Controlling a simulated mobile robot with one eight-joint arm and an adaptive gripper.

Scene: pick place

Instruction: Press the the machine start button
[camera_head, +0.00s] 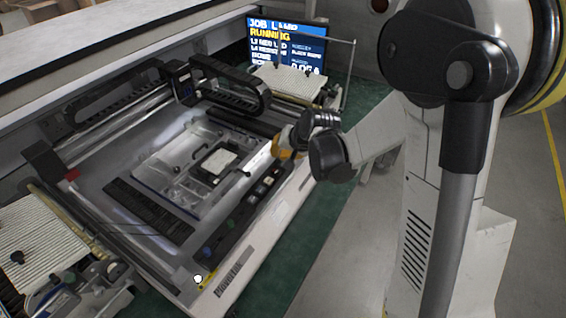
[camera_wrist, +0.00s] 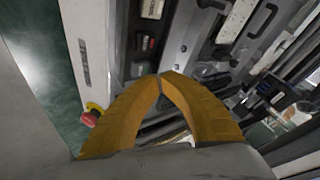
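The machine (camera_head: 120,190) is a large open-topped unit with a rail frame and a control strip along its front edge. On the strip in the head view are a small green button (camera_head: 228,223), a small blue button (camera_head: 206,251) and a bright white round spot (camera_head: 198,279) on a yellow patch at the near corner. I cannot tell which control is the start button. My gripper (camera_head: 276,149) is over the far part of the strip. In the wrist view its orange fingers (camera_wrist: 161,78) meet at the tips, empty. Contact with the strip cannot be told.
A red mushroom button (camera_wrist: 91,117) on a yellow base shows left of my fingers in the wrist view. A screen (camera_head: 288,45) reading "RUNNING" stands behind. Ribbed white trays (camera_head: 38,240) flank the machine. Open floor (camera_head: 335,260) lies to its right.

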